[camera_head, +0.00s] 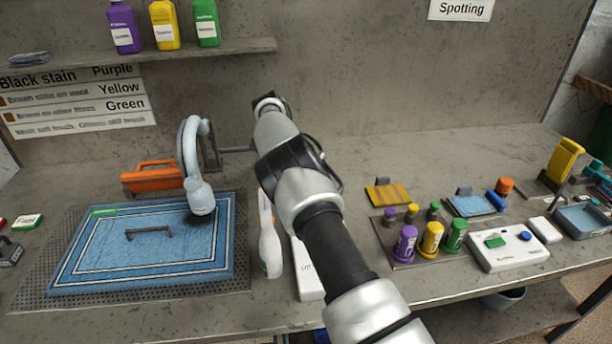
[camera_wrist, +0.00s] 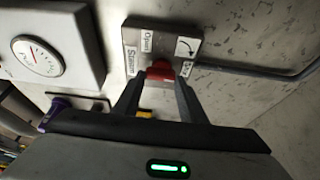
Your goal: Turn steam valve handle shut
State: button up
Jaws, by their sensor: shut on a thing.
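I cannot tell the handle's exact angle.
Below stand a blue rug (camera_head: 150,262), an orange tool (camera_head: 152,176) and several small bottles (camera_head: 431,238). A shelf (camera_head: 235,46) is upper left.

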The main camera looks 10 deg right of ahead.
jog(key=o, duration=1.1)
jog(key=shift+c, duration=0.2)
jog(key=p+v, duration=0.5)
jog(key=v, duration=0.7)
jog(key=shift+p, duration=0.35)
